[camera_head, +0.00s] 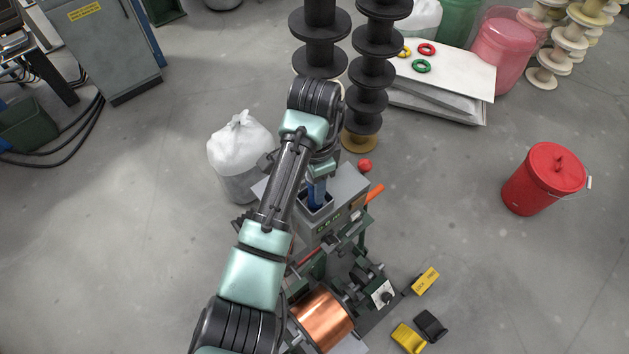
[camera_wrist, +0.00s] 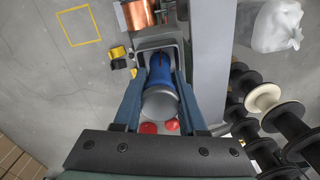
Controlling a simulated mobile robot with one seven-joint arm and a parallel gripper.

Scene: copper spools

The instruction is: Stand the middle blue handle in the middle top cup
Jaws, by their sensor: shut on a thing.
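The blue handle (camera_wrist: 161,70) is between the two fingers of my gripper (camera_wrist: 161,84) in the wrist view. Its round grey end (camera_wrist: 160,104) faces the camera, and its blue part points away into a square grey cup (camera_wrist: 143,49). In the head view the handle (camera_head: 317,192) looks upright at the mouth of the cup (camera_head: 328,207), on top of the grey machine (camera_head: 345,192). My gripper (camera_head: 318,181) is shut on it from above. The handle's far end is hidden in the cup, so I cannot tell whether it touches the bottom.
A red ball (camera_head: 365,165) and an orange handle (camera_head: 374,193) are right of the cup. A copper spool (camera_head: 323,318) is in front. A white bag (camera_head: 240,143) stands left, dark spool stacks (camera_head: 370,73) behind, and a red bucket (camera_head: 545,180) far right.

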